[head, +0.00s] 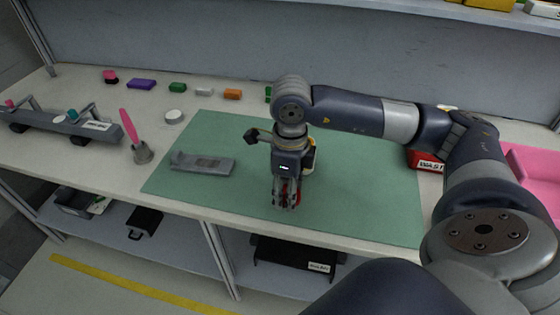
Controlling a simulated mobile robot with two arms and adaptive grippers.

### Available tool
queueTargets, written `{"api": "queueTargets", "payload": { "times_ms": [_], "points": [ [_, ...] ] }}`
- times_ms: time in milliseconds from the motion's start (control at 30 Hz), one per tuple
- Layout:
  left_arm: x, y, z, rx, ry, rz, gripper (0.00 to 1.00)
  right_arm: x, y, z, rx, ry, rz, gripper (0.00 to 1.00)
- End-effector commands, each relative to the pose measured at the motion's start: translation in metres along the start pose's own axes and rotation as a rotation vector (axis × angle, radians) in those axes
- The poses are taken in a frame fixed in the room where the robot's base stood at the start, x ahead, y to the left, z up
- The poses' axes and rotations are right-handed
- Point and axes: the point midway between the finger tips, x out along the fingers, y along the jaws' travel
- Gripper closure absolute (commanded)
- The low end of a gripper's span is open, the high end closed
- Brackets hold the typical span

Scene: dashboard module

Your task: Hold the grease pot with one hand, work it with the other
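A small grey pot (143,154), which looks like the grease pot, stands on the bench top left of the green mat. A brush with a pink handle (129,127) stands in it, tilted to the left. My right gripper (286,206) points down over the front middle of the mat, well to the right of the pot. Its fingers look close together, with something red showing between them. I cannot tell whether they hold anything. My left gripper is not in view.
A flat grey metal part (203,163) lies on the green mat (375,215). A white round piece (173,116) lies behind the pot. A grey module (60,122) is at far left. A red waste bin (424,161) and pink tray (535,170) are at right. Small coloured blocks line the back.

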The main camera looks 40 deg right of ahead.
Motion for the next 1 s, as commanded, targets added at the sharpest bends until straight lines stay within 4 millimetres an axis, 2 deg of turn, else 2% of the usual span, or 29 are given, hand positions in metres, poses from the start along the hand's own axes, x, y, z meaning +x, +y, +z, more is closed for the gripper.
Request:
{"api": "queueTargets", "payload": {
  "times_ms": [300,600,1000],
  "points": [
    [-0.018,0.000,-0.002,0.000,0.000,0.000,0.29,0.003,-0.056,0.032,0.000,-0.001,0.002,0.84],
    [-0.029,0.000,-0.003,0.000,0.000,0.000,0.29,0.009,-0.100,0.056,-0.001,-0.001,0.002,0.84],
    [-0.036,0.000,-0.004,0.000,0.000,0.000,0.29,0.015,-0.119,0.066,-0.005,0.002,0.003,0.84]
  ]
}}
